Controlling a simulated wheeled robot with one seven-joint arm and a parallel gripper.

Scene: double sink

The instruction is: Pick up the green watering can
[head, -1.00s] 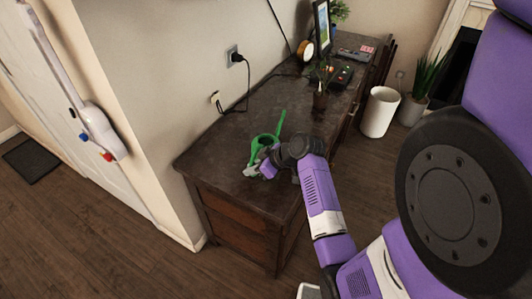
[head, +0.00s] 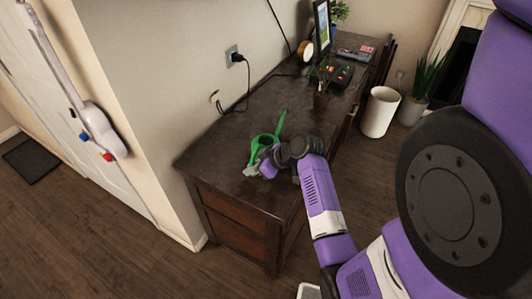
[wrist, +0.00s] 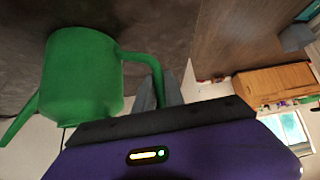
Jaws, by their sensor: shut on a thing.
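The green watering can (head: 266,141) is at the near end of the dark wooden desk, with its long spout pointing toward the back of the desk. In the wrist view the can's body (wrist: 84,75) is large at the left, and its curved handle (wrist: 143,58) runs down to my gripper's fingers. My gripper (head: 251,171) is at the can's near side, shut on the handle. In the wrist view the fingers (wrist: 158,95) are partly hidden by the gripper's body. I cannot tell whether the can's base touches the desk.
The desk (head: 232,133) stands along the wall. A white bin (head: 380,112) stands on the floor to the right. The desk's left part is clear.

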